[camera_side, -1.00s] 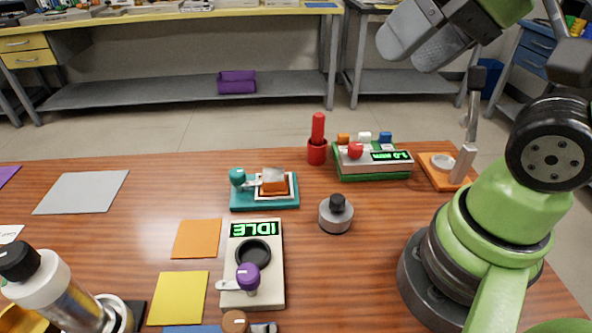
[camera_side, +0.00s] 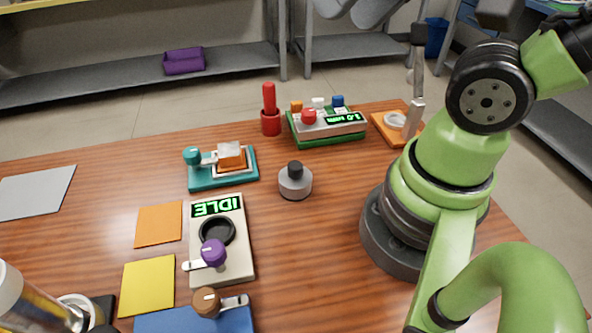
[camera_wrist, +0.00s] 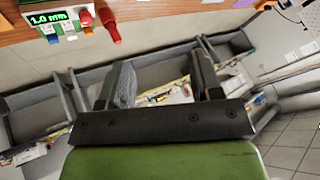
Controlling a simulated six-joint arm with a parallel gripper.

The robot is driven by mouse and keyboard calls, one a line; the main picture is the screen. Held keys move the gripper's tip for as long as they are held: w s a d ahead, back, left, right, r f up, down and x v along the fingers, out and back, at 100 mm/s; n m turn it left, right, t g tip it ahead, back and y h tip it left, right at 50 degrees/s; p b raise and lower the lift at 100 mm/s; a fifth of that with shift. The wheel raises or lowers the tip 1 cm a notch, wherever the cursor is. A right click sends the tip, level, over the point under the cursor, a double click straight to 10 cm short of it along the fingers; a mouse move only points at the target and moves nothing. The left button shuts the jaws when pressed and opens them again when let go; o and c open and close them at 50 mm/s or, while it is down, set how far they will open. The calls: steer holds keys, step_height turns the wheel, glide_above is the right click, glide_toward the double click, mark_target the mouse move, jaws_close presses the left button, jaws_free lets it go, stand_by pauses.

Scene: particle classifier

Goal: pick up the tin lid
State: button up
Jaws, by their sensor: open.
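A round grey metal piece with a dark knob (camera_side: 295,183), which looks like the tin lid, stands on the wooden table in the side view. It is in the open middle, left of my arm's base. Whether a tin is under it I cannot tell. My gripper shows only partly at the top edge of the side view, high above and beyond the table. In the wrist view my gripper (camera_wrist: 163,78) is open and empty, its two fingers apart. It faces the room, and the lid is not in that view.
A device reading IDLE (camera_side: 240,265) with a purple-knobbed lever stands left of the lid. A teal device (camera_side: 208,182), a red stick in a red cup (camera_side: 270,122) and a green-based display box (camera_side: 330,138) stand behind. Table right around the lid is clear.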

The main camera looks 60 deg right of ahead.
stand_by(0.3)
steer(key=m+g+h, duration=0.2)
steer(key=m+g, duration=0.5)
glide_above(295, 164)
steer(key=f, duration=2.1)
steer(key=shift+w+d+f, duration=0.2)
steer(key=shift+w+f, duration=0.05)
steer(key=shift+f, duration=0.1)
steer(key=f, duration=0.5)
steer(key=shift+s+a, duration=0.25)
steer(key=shift+s, duration=0.1)
steer(key=shift+f, duration=0.5)
steer(key=c, duration=1)
steer(key=shift+r, duration=0.1)
